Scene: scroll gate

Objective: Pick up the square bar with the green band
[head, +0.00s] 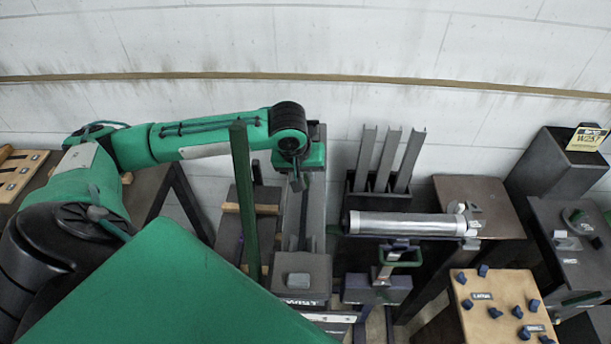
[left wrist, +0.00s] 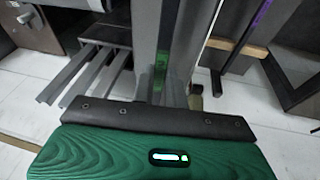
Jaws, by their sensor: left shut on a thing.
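My left gripper (head: 298,182) points down above the grey stand (head: 303,266) in the middle of the head view. It is shut on a grey square bar, and the arm's wrist hides most of the bar there. In the left wrist view the bar's green band (left wrist: 161,70) shows between grey upright surfaces, just beyond the dark plate of my gripper. The bar's lower end is hard to make out. My right gripper is not in the head view.
Several grey bars (head: 387,160) stand in a black rack (head: 372,202) right of my left gripper. A silver cylinder (head: 400,224) lies in front of the rack. A dark green post (head: 243,195) rises close on the left. A peg board (head: 500,310) is at lower right.

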